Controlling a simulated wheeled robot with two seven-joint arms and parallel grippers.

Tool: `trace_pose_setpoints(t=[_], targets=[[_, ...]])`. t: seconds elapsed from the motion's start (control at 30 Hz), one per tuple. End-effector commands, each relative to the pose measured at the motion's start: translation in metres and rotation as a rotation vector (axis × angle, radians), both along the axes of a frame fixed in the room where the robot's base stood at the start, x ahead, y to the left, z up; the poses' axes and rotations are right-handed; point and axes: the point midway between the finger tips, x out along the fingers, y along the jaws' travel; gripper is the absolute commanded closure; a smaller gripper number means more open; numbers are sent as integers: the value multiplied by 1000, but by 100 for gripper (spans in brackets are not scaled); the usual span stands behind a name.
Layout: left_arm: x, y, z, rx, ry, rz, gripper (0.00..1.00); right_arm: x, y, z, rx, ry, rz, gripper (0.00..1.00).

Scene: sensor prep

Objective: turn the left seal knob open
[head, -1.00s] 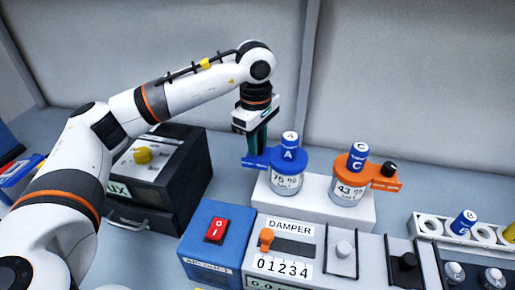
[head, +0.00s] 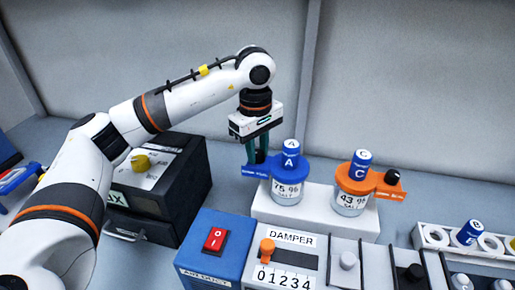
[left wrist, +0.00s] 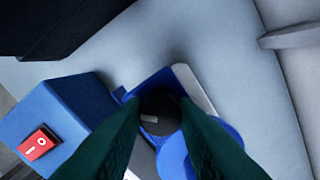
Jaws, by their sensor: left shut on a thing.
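The left jar (head: 289,190), labelled 75 %, has a blue lid (head: 288,173) with a side arm (head: 256,171) and a blue-and-white vial marked A (head: 290,155). The left seal knob (left wrist: 160,112) is dark and round with a pale mark, on the blue side arm. My left gripper (head: 257,156) points straight down with its green fingers shut on this knob; they hide part of it in both views. The right jar (head: 350,201), labelled 43 %, has an orange lid and a black knob (head: 392,177). My right gripper is not in view.
Both jars stand on a white block (head: 315,224). In front are a blue box with a red switch (head: 215,239) and a DAMPER panel (head: 292,238). A black box with a yellow knob (head: 140,162) is at left. A white rack (head: 432,238) is at right.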

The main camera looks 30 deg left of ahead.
Motion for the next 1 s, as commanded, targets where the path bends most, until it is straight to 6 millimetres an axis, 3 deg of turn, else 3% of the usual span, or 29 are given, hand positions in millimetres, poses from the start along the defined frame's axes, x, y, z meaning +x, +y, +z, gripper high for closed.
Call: trace_pose_setpoints(t=[0.03, 0.13, 0.53, 0.77, 1.0], targets=[[2, 1, 4, -2, -11, 3, 69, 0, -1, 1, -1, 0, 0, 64], [1, 1, 3, -1, -9, 3, 52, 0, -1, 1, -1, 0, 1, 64], [1, 0, 8, -1, -6, 2, 52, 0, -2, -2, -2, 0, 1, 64], [0, 1, 51, -2, -10, 2, 52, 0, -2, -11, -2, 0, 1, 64], [-2, 2, 102, 0, -11, 4, 52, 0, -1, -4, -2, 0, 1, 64]])
